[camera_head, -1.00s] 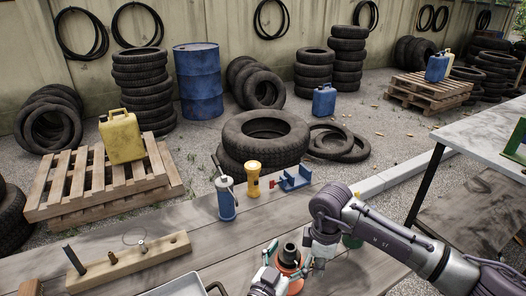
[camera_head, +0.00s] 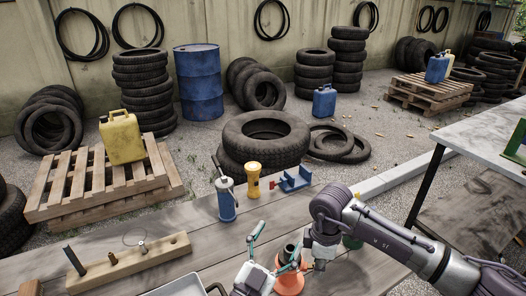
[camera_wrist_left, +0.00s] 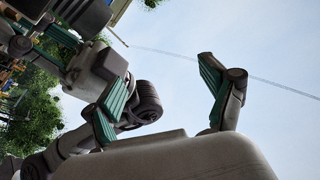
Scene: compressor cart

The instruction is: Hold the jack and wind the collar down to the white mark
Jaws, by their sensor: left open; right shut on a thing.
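The orange jack (camera_head: 289,283) stands on the near edge of the wooden bench, with a dark round part (camera_head: 291,253) at its top. I cannot make out the collar or the white mark clearly. My left gripper (camera_head: 274,246) is open just left of the jack, its teal fingers spread upward, one near the jack's top. Its open, empty fingers also fill the left wrist view (camera_wrist_left: 165,95). My right gripper (camera_head: 312,262) is at the jack's right side, shut on the jack; its contact is partly hidden by the arm.
A wooden block with pegs (camera_head: 130,263) and a grey tray (camera_head: 178,290) lie left. A green item (camera_head: 352,241) sits behind my right arm.

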